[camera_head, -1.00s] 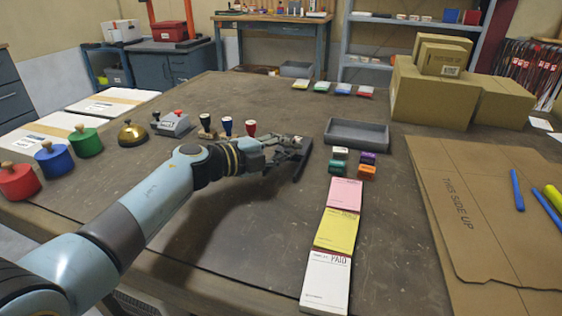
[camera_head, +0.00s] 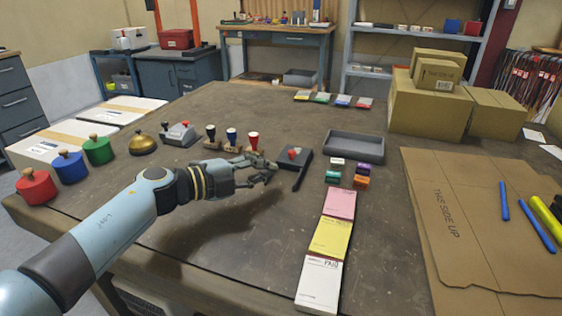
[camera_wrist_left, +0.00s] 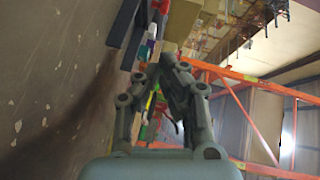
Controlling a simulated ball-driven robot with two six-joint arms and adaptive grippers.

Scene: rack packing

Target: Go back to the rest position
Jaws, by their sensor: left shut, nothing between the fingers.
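My left gripper (camera_head: 264,171) is above the table, in front of the row of stamps, with its fingers together and nothing held. It also shows in the left wrist view (camera_wrist_left: 172,70), fingers closed. A dark flat block (camera_head: 296,160) with a small red knob on top lies just right of the fingertips in the head view. I cannot tell from this view whether the fingers touch it. My right gripper is in neither view.
Three wooden-handled stamps (camera_head: 231,137) stand behind the gripper. A grey tray (camera_head: 355,148), small coloured blocks (camera_head: 334,177) and pads of paper (camera_head: 328,238) lie to the right. Red, blue and green knobbed cylinders (camera_head: 68,167) stand at left. The table's front middle is clear.

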